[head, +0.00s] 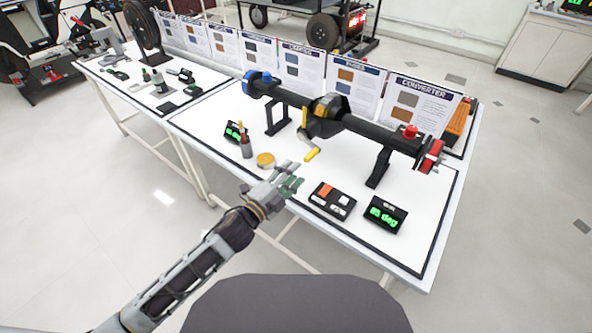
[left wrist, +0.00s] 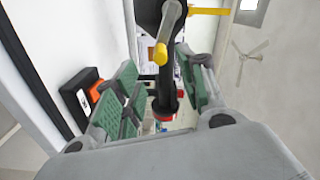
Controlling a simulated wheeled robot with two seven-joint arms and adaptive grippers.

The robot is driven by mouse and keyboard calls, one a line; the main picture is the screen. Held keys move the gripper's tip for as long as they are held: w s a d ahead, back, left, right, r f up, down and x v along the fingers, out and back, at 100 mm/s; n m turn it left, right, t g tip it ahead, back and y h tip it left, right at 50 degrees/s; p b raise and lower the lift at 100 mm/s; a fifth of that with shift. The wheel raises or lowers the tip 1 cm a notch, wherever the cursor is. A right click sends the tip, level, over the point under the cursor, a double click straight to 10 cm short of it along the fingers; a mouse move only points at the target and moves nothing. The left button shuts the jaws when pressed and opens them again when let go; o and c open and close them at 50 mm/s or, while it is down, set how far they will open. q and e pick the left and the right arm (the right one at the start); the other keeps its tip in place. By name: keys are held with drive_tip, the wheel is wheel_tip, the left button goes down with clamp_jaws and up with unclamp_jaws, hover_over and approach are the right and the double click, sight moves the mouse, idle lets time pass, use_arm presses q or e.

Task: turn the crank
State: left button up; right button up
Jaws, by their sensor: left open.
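In the left wrist view the yellow handle (left wrist: 160,54) points toward the camera, beyond and between the fingers. My left gripper (head: 289,178) is open and empty, just in front of and slightly left of the handle, apart from it in the head view. Its green-padded fingers also show in the left wrist view (left wrist: 165,95). My right gripper is not in view.
Panels (head: 420,105) line the table's back.

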use_arm(q)
drive_tip(key=shift+v, duration=1.05)
